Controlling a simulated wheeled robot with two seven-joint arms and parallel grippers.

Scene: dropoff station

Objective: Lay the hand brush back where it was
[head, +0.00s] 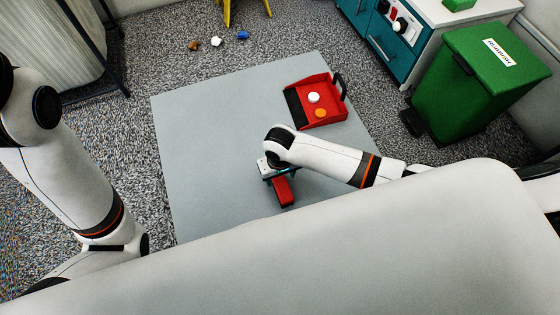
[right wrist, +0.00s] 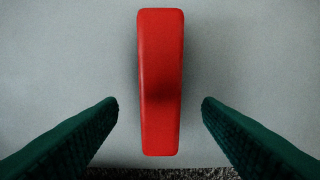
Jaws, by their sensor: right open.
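The red hand brush (head: 284,191) lies on the grey mat (head: 195,150), below and left of the dustpan. My right gripper (head: 277,178) is over the brush in the head view and partly covers it. In the right wrist view the brush (right wrist: 161,85) stands lengthwise in the middle of the picture. The right gripper's two green fingers (right wrist: 160,105) are open, one on each side of it, with a clear gap to both sides. The left arm shows at the left of the head view, but its gripper is not visible.
A red dustpan (head: 322,119) with a white and an orange piece in it lies on the mat. A green bin (head: 475,85) and a teal cabinet (head: 395,45) stand at the right. Small items (head: 216,41) lie on the carpet beyond the mat. The mat's left part is clear.

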